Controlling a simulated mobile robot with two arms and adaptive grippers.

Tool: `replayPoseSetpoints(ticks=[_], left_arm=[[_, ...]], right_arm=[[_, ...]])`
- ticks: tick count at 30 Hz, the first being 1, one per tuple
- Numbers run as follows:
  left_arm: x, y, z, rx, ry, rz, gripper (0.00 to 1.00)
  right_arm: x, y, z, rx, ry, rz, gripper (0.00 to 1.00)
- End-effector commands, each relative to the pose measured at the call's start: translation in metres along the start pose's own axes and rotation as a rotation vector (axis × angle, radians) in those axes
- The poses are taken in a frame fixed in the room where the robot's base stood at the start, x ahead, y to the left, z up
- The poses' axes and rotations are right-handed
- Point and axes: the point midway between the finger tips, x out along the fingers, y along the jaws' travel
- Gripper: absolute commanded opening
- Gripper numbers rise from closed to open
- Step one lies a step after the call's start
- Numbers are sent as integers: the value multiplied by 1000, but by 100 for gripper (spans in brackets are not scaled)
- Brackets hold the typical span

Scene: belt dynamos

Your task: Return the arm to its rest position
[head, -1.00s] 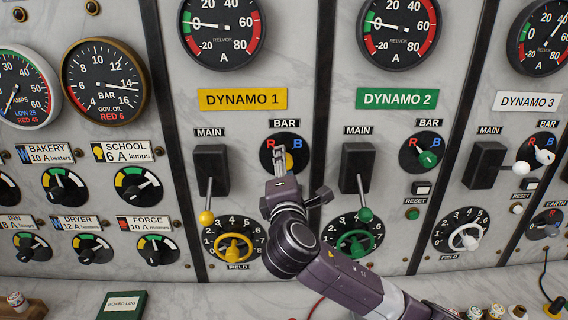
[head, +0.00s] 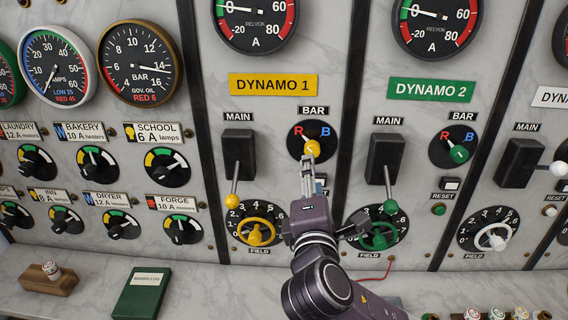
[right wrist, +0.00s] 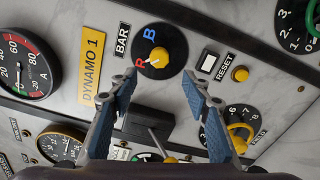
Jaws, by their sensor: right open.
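My right gripper (head: 308,176) is just below the yellow BAR knob (head: 312,148) of the Dynamo 1 panel. In the right wrist view my right gripper (right wrist: 158,84) has its two blue-grey fingers spread wide, with nothing between them. The knob (right wrist: 158,56) shows beyond the fingertips, apart from them, and its white mark points toward the red R. My right arm (head: 330,285) reaches up from the lower right. My left gripper is in neither view.
The Dynamo 1 main lever (head: 235,180) hangs down left of my gripper. The yellow field handwheel (head: 256,231) and green field handwheel (head: 380,232) flank it. A reset button (right wrist: 240,74) is close by. A green log book (head: 142,292) and wooden block (head: 47,279) lie on the ledge.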

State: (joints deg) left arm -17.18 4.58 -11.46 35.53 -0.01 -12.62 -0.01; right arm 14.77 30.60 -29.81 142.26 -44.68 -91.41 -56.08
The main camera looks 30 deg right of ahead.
Motion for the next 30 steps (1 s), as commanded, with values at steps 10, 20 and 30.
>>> replayPoseSetpoints(ticks=[10, 20, 30], left_arm=[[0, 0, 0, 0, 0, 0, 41], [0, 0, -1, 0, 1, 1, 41], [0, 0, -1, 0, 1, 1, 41]], right_arm=[[-5, -42, -15, 87, 51, -117, 44], [-98, -238, -65, 601, 92, -776, 44], [-225, -345, -72, 1001, -164, -1280, 44]])
